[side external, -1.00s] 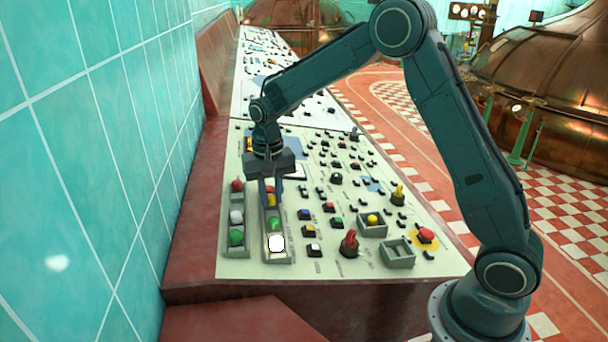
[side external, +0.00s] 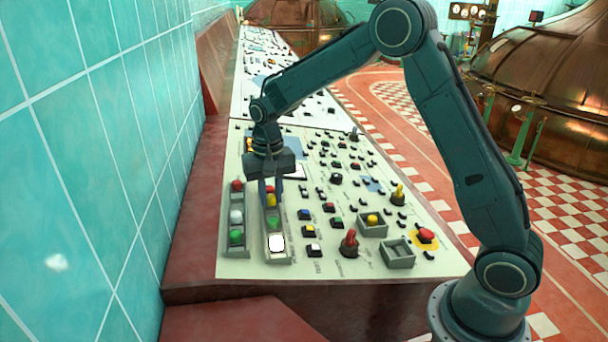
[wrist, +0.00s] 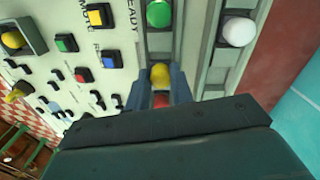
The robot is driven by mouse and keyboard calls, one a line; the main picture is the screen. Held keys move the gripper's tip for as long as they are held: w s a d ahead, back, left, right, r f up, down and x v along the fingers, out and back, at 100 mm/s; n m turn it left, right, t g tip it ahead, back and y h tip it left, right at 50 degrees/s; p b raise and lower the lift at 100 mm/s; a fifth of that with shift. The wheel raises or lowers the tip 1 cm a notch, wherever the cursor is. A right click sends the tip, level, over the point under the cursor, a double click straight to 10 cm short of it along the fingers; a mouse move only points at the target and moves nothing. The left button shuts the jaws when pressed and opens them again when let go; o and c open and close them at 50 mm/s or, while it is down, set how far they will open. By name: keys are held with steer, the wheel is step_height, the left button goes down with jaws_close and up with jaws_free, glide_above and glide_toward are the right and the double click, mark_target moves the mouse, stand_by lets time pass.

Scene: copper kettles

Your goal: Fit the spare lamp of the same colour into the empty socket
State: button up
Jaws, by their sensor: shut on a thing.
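My gripper (side external: 270,196) is over the right-hand lamp strip (side external: 289,257), its fingers pointing down. It is shut on a yellow lamp (side external: 271,200), which also shows between the fingertips in the wrist view (wrist: 160,75). The yellow lamp is in line with the strip. Whether it is seated or just above its socket I cannot tell, because the fingers hide its base. A green lamp (side external: 273,223) and a bright white lamp (side external: 276,243) sit nearer the camera in that strip. A red lamp (wrist: 160,102) shows behind the yellow one in the wrist view.
The left strip holds a red lamp (side external: 237,185), a white lamp (side external: 236,216) and a green lamp (side external: 235,237). A tray with another yellow lamp (side external: 372,220) and an empty tray (side external: 397,256) stand at right. A red lever (side external: 349,242) and several buttons crowd the panel.

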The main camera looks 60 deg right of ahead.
steer(key=shift+f, duration=0.85)
stand_by(0.8)
steer(key=o, duration=1)
steer(key=shift+o, duration=0.2)
steer(key=shift+r, duration=0.2)
steer(key=shift+r, duration=3.75)
steer(key=shift+r, duration=0.15)
